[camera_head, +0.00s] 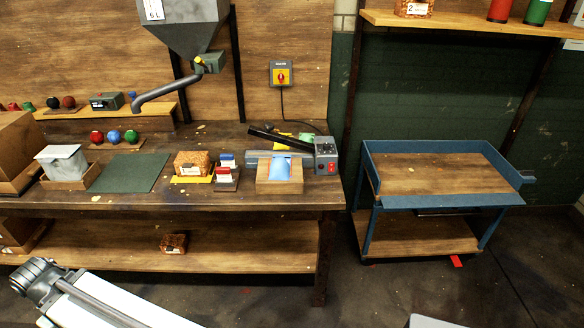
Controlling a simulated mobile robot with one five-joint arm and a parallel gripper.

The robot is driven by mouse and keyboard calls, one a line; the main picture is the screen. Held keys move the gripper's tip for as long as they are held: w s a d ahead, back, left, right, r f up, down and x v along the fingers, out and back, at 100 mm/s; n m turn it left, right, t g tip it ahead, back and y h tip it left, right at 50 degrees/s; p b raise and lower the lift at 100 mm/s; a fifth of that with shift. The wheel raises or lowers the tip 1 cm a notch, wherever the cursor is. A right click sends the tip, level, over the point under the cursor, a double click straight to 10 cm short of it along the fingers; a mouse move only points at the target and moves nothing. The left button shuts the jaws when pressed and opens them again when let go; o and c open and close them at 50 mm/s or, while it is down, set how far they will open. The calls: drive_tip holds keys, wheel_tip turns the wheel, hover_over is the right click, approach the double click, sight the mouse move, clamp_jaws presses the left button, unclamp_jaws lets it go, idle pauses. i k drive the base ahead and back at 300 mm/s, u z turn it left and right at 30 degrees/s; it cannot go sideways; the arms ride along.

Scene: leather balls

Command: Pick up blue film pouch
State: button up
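The blue film pouch (281,166) is a small, light blue, shiny piece on the workbench. It stands in or on a small wooden holder (279,186) near the bench's right end, in front of the grey bar of a sealer. I cannot tell how deep it sits in the holder. Part of my arm, white with a grey joint, shows at the lower left, in front of the bench and well away from the pouch. I see no gripper fingers in this view.
The sealer (325,156) with a raised black arm stands behind the pouch. Left of it are red and blue items on stands (226,172) and a crate of orange pieces (192,164). A blue-framed cart (440,201) stands right, its top clear. Floor between bench and cart is open.

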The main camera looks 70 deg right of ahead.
sight(280, 165)
drive_tip(key=z, duration=0.15)
drive_tip(key=i, duration=1)
